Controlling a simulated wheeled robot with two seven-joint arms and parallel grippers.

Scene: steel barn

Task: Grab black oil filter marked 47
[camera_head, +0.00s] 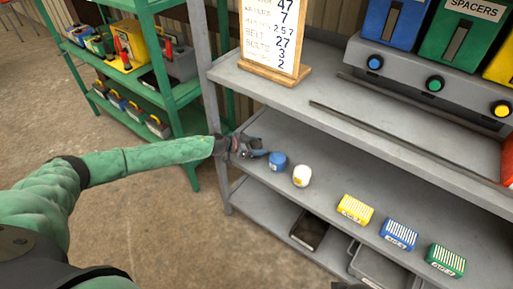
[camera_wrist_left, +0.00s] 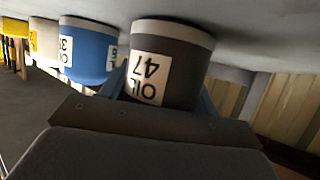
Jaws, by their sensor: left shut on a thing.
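The black oil filter marked OIL 47 (camera_wrist_left: 170,62) fills the middle of the left wrist view, which looks upside down. Its white-banded end meets the grey shelf surface, like its neighbours; I cannot tell any small gap. My left gripper (camera_head: 258,152) is shut on this filter, its blue fingers (camera_wrist_left: 207,100) on either side of it. In the head view the filter is mostly hidden by the gripper, at the left end of the middle shelf. A blue filter (camera_head: 277,162) stands close to its right, then a white one (camera_head: 302,176). My right gripper is not in view.
Yellow (camera_head: 355,210), blue (camera_head: 399,234) and green (camera_head: 445,260) boxes stand further right on the middle shelf (camera_head: 330,195). The upper shelf (camera_head: 330,92) overhangs behind, with a number board (camera_head: 275,38) on it. A shelf post stands left of the gripper.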

